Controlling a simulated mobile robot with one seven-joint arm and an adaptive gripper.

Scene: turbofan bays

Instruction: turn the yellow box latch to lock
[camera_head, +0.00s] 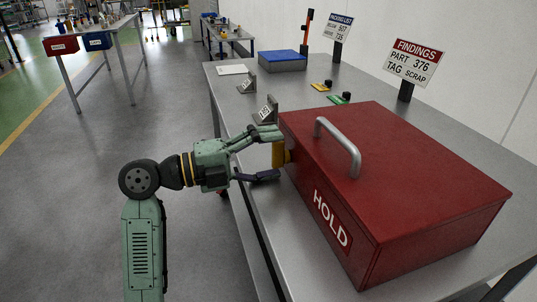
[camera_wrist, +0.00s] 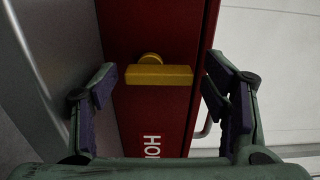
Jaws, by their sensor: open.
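A red box (camera_head: 400,180) marked HOLD stands on the grey bench, with a grey handle (camera_head: 338,146) on its lid. The yellow latch (camera_head: 280,154) is on the box's left end of the front face, and its bar looks upright in the head view. In the wrist view the latch (camera_wrist: 158,75) lies crosswise, with a round yellow pivot behind it. My gripper (camera_head: 272,155) is open around the latch, one finger above and one below. In the wrist view my gripper (camera_wrist: 160,88) has its fingers apart on either side of the latch, with gaps, seemingly not touching it.
The grey bench top (camera_head: 262,190) runs along the wall. A findings sign (camera_head: 414,62), a packing list sign (camera_head: 340,27), a blue box (camera_head: 282,60) and small yellow and green items stand farther back. Open floor (camera_head: 80,200) lies left of the bench.

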